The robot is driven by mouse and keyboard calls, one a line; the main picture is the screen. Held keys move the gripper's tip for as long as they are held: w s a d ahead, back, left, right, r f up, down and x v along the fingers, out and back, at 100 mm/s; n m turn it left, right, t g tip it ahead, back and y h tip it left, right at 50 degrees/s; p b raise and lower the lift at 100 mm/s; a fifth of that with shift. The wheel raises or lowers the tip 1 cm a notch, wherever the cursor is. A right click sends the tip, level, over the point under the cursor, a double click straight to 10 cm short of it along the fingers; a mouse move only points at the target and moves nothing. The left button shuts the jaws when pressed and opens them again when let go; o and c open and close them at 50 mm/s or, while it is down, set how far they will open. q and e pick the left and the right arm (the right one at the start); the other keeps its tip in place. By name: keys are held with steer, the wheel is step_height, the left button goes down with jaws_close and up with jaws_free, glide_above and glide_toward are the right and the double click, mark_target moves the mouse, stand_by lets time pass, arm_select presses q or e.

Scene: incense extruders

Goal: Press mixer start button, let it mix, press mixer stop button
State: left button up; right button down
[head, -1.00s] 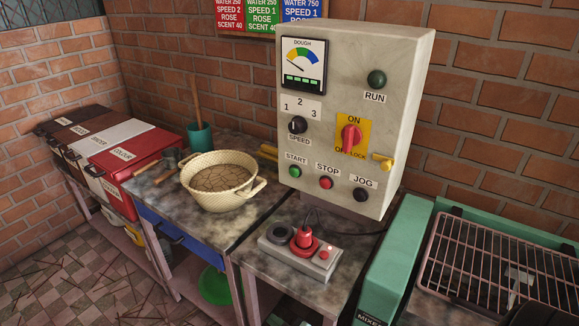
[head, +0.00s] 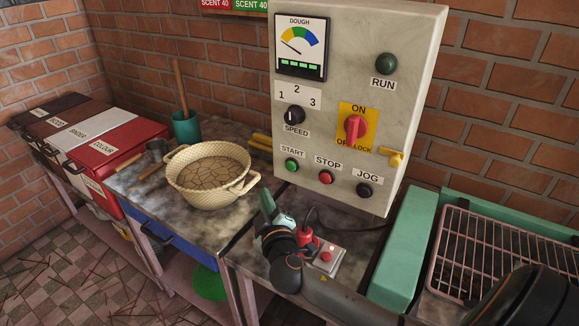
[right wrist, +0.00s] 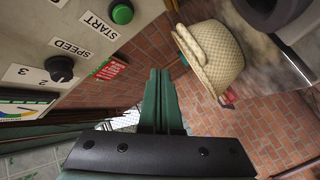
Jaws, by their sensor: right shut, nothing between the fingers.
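The control box has a green START button (head: 291,164), a red STOP button (head: 326,176) and a black JOG button (head: 364,190). The RUN lamp (head: 386,63) is dark. In the right wrist view the shut fingers (right wrist: 160,75) are near the START button (right wrist: 122,14), which lies at the upper left. My left gripper is out of view.
A woven basin (head: 208,195) of brown cracked material sits on the worktop left of my gripper.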

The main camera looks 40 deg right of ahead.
mark_target(291, 166)
steer(key=w+d, duration=0.3)
steer(key=d, duration=0.5)
steer(key=shift+w, duration=0.2)
steer(key=shift+d, duration=0.2)
stand_by(1.8)
steer(key=shift+w+d, duration=0.15)
steer(key=shift+d, duration=0.15)
